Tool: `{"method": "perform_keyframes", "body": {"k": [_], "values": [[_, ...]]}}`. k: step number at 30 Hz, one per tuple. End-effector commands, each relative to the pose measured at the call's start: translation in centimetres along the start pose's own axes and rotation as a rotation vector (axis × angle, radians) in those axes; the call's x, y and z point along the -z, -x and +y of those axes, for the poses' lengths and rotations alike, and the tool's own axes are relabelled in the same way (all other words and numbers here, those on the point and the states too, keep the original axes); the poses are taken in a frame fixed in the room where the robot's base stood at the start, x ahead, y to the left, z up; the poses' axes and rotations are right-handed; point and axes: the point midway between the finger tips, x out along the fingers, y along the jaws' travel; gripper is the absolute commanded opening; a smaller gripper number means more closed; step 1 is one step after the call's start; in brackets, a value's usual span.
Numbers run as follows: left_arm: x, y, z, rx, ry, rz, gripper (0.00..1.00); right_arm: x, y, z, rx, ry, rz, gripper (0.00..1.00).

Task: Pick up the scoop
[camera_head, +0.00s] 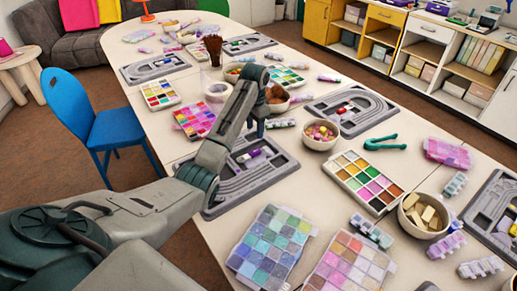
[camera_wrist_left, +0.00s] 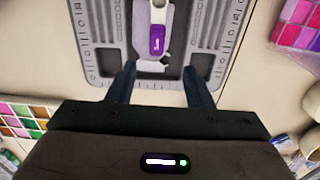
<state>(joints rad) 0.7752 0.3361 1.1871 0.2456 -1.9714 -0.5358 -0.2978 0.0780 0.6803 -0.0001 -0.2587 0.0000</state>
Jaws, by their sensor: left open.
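A scoop with a purple handle and a whitish end (camera_wrist_left: 157,38) lies in the middle recess of a grey bead board (camera_wrist_left: 97,55) in the left wrist view. In the head view the purple and white scoop (camera_head: 250,155) shows on the near grey bead board (camera_head: 262,183), partly behind my arm. My left gripper (camera_wrist_left: 160,75) is open and empty, its two fingers pointing at the board with the purple handle end centred just beyond the gap. In the head view the left gripper (camera_head: 258,127) hangs above the board's far part. My right gripper is not in view.
Colour bead trays (camera_head: 368,181) and bowls (camera_head: 320,134) crowd the table around the board. Another grey bead board (camera_head: 352,111) lies to the right. A green tweezer-like tool (camera_head: 381,143) lies farther right. A blue chair (camera_head: 105,125) stands at the left edge.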

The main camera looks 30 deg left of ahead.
Motion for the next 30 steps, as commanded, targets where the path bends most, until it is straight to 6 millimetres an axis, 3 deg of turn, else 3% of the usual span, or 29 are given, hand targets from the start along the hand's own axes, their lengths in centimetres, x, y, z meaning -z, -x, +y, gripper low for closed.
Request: {"method": "perform_keyframes", "body": {"k": [9, 13, 24, 30], "values": [[0.3, -4.2, 0.6, -0.01, -0.009, -0.002, 0.47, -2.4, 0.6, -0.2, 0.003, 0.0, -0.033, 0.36], [0.3, -5.2, 0.6, -0.009, -0.008, -0.001, 0.47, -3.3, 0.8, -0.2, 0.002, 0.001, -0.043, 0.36], [0.3, -9.9, 0.5, -0.008, -0.008, -0.001, 0.47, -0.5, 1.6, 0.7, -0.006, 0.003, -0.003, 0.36], [0.3, -10.5, 0.5, -0.007, -0.008, 0.0, 0.47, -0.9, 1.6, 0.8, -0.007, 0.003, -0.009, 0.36]]}}
